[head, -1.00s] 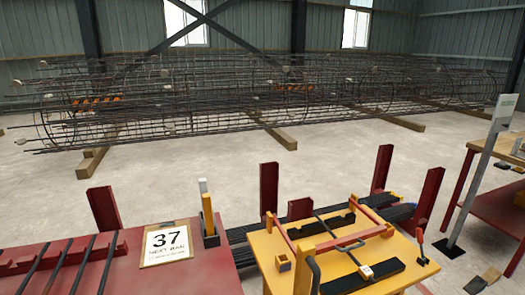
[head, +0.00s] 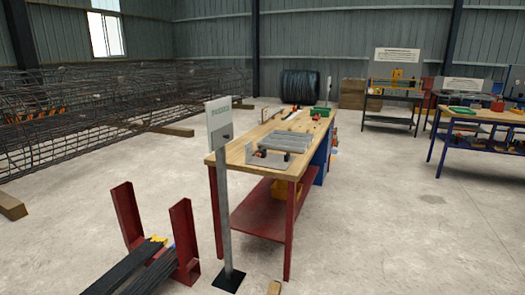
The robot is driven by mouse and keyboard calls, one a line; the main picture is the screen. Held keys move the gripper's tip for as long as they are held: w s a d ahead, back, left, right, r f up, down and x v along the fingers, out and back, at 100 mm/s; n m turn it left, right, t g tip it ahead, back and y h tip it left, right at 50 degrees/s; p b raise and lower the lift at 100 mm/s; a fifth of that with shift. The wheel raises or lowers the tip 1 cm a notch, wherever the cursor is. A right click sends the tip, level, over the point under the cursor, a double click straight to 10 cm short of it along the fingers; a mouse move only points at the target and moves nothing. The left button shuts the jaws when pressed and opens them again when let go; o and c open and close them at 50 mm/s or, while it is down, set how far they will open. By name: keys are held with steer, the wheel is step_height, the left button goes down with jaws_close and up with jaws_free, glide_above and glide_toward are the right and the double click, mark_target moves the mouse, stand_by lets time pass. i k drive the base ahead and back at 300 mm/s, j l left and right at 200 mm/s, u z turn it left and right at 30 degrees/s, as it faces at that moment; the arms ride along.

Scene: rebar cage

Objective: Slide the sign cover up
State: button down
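A grey sign (head: 220,123) stands on a metal post (head: 224,205) with a dark square foot, at the near left corner of a wooden workbench. Its face carries small green lettering too small to read, with a small dark mark below it. I cannot tell which part of the sign is the cover. Other signboards stand at the back right, one pale board (head: 397,55) and one lower board (head: 466,85). My gripper is not in view.
The wooden workbench (head: 248,150) with red legs holds a grey metal rack (head: 285,145) and tools. Red posts (head: 184,240) with bundled rebar (head: 140,268) are at lower left. Rebar cages (head: 80,120) lie at left. A blue bench (head: 480,118) stands right. Floor between the benches is clear.

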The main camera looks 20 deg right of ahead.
mark_target(221, 137)
steer(key=i+l+z, duration=0.2)
steer(key=z, duration=0.15)
steer(key=i+l+z, duration=0.1)
steer(key=i+z, duration=0.55)
steer(key=i+u, duration=0.3)
steer(key=i, duration=0.2)
steer(key=i+l+u, duration=0.25)
steer(key=i, duration=0.3)
steer(key=i+l+u, duration=0.1)
steer(key=i+u, duration=0.2)
steer(key=i, duration=0.2)
steer(key=i+u, duration=0.35)
steer(key=i+l+u, duration=0.2)
steer(key=i+u, duration=0.2)
steer(key=i+l+u, duration=0.35)
